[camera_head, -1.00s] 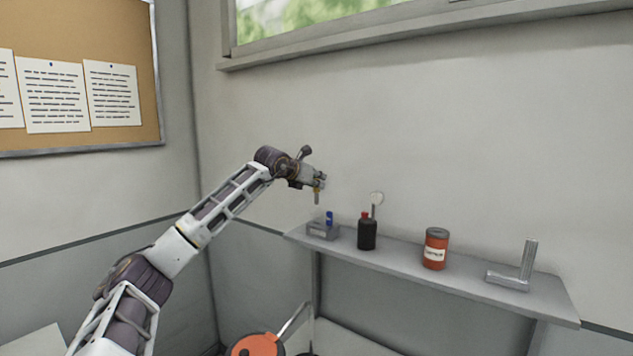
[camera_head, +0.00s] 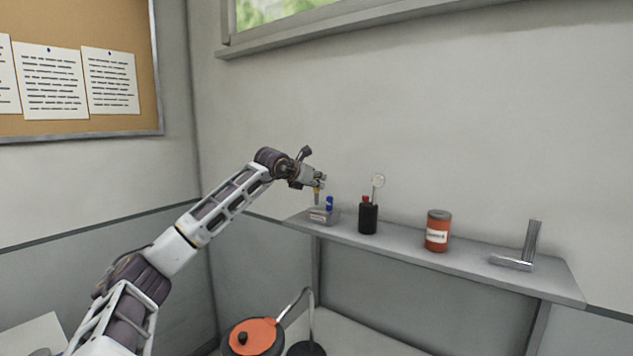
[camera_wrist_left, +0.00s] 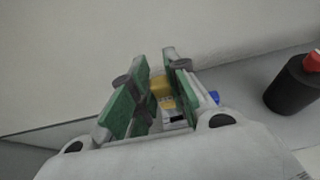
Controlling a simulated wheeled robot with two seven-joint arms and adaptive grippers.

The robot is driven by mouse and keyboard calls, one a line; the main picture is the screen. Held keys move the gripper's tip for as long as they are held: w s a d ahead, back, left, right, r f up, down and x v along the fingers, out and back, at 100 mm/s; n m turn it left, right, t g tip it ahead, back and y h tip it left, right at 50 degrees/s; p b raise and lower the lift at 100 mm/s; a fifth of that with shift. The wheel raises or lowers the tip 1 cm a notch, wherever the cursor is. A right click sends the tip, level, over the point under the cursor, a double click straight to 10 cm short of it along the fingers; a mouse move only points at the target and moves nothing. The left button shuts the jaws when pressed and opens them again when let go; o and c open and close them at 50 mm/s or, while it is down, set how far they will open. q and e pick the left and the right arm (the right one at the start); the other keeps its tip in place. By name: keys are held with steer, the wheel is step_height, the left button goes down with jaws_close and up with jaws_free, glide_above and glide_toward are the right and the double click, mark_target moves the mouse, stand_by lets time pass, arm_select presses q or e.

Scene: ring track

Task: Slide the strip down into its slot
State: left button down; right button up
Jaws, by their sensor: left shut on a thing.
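My left gripper (camera_head: 318,182) is above the left end of the shelf, shut on a small yellow-brown strip (camera_head: 317,197) that hangs down from its fingers. In the left wrist view the yellow strip (camera_wrist_left: 161,88) shows between the green finger pads. A small grey box (camera_head: 322,216) with a blue piece (camera_head: 330,203) on it stands right under the strip. The strip's lower end is at or just above the box top; I cannot tell whether it has entered the slot. A dark opening (camera_wrist_left: 178,123) shows beside the strip in the wrist view. My right gripper is not in view.
On the shelf (camera_head: 400,240) stand a black bottle with a red cap (camera_head: 368,218), an orange can (camera_head: 437,231) and a metal bracket (camera_head: 526,248). An orange-lidded pot (camera_head: 253,338) is below. The wall is close behind.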

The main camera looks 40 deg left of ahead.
mark_target(316, 195)
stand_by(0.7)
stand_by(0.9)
arm_select(q)
steer(key=shift+f+b, duration=0.4)
steer(key=shift+f, duration=0.1)
stand_by(0.4)
steer(key=shift+f+b, duration=0.7)
steer(key=shift+f, duration=0.1)
steer(key=shift+f+b, duration=0.6)
steer(key=shift+f, duration=0.15)
stand_by(0.5)
steer(key=shift+f+b, duration=0.45)
steer(key=shift+f, duration=0.1)
steer(key=c, duration=1.3)
jaws_free()
steer(key=shift+s, duration=0.15)
